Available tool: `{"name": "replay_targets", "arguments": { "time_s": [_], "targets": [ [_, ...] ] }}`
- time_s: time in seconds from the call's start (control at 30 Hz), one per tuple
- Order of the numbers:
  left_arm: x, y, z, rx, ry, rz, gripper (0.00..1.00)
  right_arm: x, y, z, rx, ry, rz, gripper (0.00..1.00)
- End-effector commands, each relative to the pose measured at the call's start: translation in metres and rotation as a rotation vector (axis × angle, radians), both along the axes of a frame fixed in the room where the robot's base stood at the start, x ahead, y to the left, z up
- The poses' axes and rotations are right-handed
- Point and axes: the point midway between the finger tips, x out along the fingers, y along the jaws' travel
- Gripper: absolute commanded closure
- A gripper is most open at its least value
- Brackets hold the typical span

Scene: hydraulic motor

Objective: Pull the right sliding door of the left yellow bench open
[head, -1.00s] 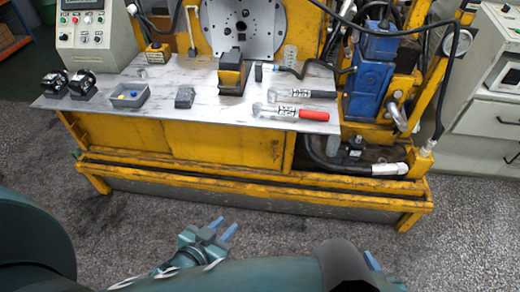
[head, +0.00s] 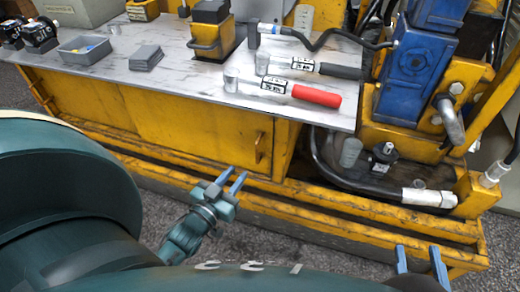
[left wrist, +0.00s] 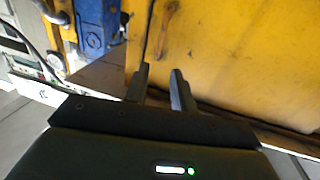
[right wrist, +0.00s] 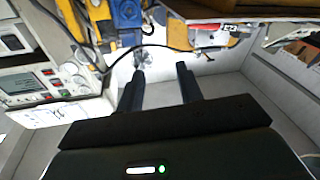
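The right sliding door (head: 190,128) is a flat yellow panel in the bench front, below the grey worktop. Its vertical handle (head: 260,147) sits near its right edge, and the door looks shut. My left gripper (head: 232,181) is open and empty, low in front of the door, below and left of the handle. In the left wrist view, the fingers (left wrist: 161,83) point at the yellow panel (left wrist: 230,55), with the handle (left wrist: 162,38) ahead of them and not between them. My right gripper (head: 421,262) is open and empty, in front of the lower frame at the right.
A yellow lower rail (head: 330,203) runs along the bench front. Right of the door is an open bay with a hose and fitting (head: 415,197). Red-handled (head: 315,96) and black-handled (head: 340,71) tools lie on the worktop (head: 190,84) near a blue valve block (head: 415,75).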

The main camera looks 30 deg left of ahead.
Motion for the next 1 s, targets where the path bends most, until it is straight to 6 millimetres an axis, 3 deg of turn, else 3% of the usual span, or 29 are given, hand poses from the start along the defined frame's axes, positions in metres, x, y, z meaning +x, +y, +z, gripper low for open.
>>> {"name": "replay_targets", "arguments": {
  "time_s": [0.3,0.5,0.7,1.0],
  "targets": [
    [0.068,0.002,-0.001,0.0,-0.003,-0.001,0.75,0.002,0.003,-0.003,0.043,-0.022,0.017,0.64],
    [0.099,0.004,-0.001,0.001,0.0,-0.001,0.75,0.003,0.005,-0.002,0.07,-0.024,0.024,0.64],
    [0.113,0.004,0.0,-0.001,0.002,-0.001,0.75,0.003,0.005,-0.002,0.082,-0.02,0.027,0.64],
    [0.115,0.004,0.0,0.0,0.003,-0.001,0.76,0.003,0.005,-0.001,0.083,-0.019,0.028,0.64]
  ]
}}
